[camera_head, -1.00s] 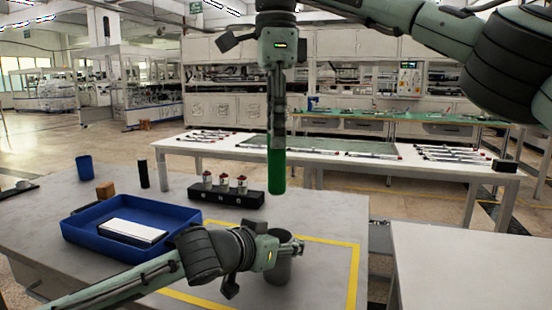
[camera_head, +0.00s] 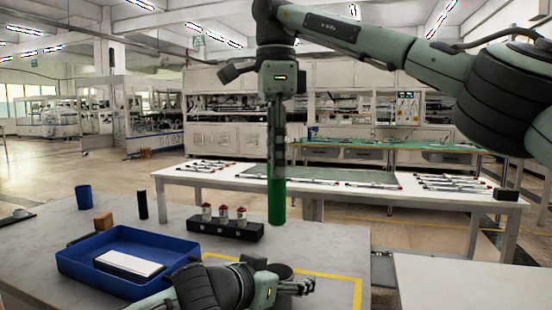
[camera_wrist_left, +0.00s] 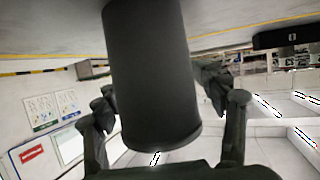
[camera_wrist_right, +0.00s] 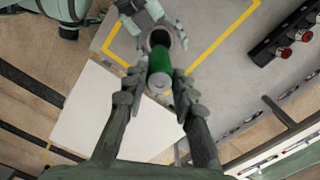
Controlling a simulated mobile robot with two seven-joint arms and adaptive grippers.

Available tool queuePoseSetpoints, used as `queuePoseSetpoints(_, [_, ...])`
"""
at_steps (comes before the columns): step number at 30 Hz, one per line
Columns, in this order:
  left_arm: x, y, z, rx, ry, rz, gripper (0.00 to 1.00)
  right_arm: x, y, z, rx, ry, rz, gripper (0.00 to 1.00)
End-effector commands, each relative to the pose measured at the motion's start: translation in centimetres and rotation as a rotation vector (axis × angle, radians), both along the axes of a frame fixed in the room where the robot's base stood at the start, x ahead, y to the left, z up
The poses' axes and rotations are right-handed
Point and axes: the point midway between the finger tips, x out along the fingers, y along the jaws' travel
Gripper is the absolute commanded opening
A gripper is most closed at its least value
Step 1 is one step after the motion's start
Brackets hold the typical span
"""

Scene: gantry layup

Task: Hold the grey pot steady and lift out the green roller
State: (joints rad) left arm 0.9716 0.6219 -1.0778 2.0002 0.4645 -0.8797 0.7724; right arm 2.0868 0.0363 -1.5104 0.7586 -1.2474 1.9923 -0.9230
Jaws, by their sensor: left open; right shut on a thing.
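The green roller (camera_head: 276,200) hangs upright below my right gripper (camera_head: 276,150), which is shut on its upper part. In the right wrist view the roller (camera_wrist_right: 160,62) is between the fingers, above the dark opening of the grey pot (camera_wrist_right: 159,38); the roller appears clear of the pot. My left gripper (camera_head: 295,287) is low over the near table. In the left wrist view the grey pot (camera_wrist_left: 150,70) stands between its open fingers, with gaps visible at both sides. In the head view the pot (camera_head: 280,270) is mostly hidden behind the left gripper.
A blue tray (camera_head: 75,262) with a white block, a black rack (camera_head: 245,231) with several red-topped pieces, a black cylinder (camera_head: 143,205), a wooden block (camera_head: 103,221) and a blue cup (camera_head: 83,197) are on the table. Yellow tape (camera_head: 330,274) marks the pot's area.

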Motion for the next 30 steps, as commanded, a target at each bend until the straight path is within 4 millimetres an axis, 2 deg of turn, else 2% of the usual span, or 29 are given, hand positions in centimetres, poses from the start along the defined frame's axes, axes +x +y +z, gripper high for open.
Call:
queuePoseSetpoints(5, [-1.6, 1.2, 0.8, 0.0, -0.001, 0.001, 0.71, 0.0, 0.0, 0.0, 0.0, 0.0, 0.0, 0.0])
queuePoseSetpoints(12, [-5.5, 4.1, 2.8, 0.0, 0.0, 0.001, 0.71, 0.0, 0.0, 0.0, 0.0, -0.001, 0.0, 0.0])
queuePoseSetpoints(18, [-7.9, 5.8, 4.0, 0.0, 0.0, 0.001, 0.71, 0.0, 0.0, 0.0, 0.0, -0.001, 0.0, 0.0])
queuePoseSetpoints(23, [-8.8, 6.4, 4.4, 0.0, 0.002, 0.0, 0.71, 0.0, 0.0, 0.0, 0.0, -0.001, 0.0, 0.0])
queuePoseSetpoints(30, [-8.9, 6.4, 4.5, 0.0, 0.002, 0.0, 0.71, 0.0, 0.0, 0.0, 0.0, -0.001, 0.0, 0.0])
